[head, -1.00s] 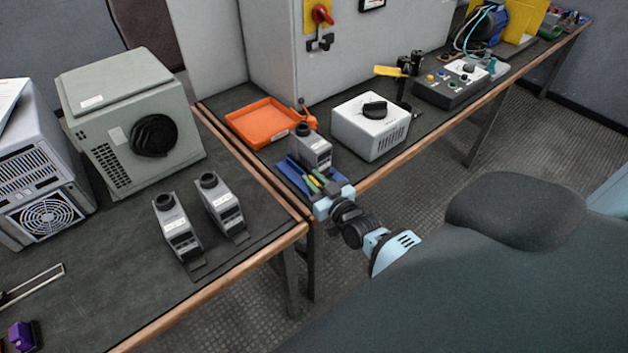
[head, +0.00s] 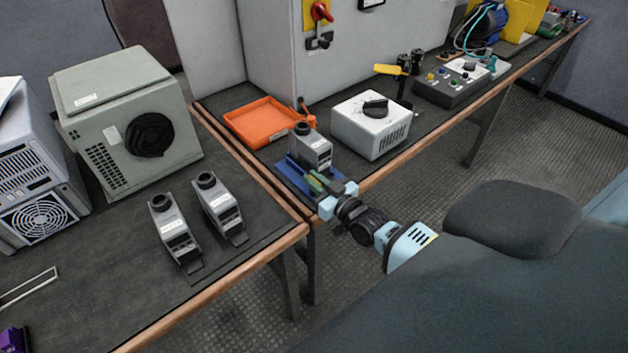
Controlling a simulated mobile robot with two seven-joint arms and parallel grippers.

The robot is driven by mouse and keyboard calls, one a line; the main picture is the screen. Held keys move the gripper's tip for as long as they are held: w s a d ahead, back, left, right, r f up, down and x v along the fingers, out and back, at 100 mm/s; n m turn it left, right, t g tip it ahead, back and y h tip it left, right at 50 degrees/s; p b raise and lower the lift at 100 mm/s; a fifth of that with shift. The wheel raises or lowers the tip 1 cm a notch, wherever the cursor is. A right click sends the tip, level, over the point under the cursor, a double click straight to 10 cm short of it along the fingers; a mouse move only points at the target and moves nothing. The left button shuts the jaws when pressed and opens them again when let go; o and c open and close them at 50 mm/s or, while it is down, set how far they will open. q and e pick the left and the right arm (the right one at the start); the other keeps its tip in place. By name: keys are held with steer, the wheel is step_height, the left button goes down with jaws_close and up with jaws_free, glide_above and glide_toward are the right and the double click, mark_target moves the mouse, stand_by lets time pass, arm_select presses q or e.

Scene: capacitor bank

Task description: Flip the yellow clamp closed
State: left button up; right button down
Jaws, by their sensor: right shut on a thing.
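The yellow clamp (head: 388,70) stands near the rear of the right bench, beside the cabinet. Its yellow handle points left, roughly level, from a dark upright body. My right gripper (head: 338,196) is at the front edge of that bench, by a blue tray (head: 296,179), well apart from the clamp. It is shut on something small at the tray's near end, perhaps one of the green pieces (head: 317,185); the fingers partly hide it. My left gripper is out of view.
A grey device (head: 311,148) stands at the blue tray. A white box with a black knob (head: 371,124) stands between my right gripper and the clamp. An orange tray (head: 262,122) lies behind; a button box (head: 455,86) is right of the clamp. Two grey devices (head: 219,207) stand on the left bench.

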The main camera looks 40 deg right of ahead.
mark_target(321, 185)
steer(key=c, duration=1.8)
jaws_free()
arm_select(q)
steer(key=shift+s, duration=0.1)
arm_select(e)
steer(key=shift+o, duration=0.2)
steer(key=shift+s, duration=0.1)
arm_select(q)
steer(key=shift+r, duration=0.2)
arm_select(e)
steer(key=shift+s+d, duration=0.2)
steer(key=shift+s, duration=1.7)
steer(key=shift+s+d, duration=0.2)
steer(key=shift+s, duration=1.7)
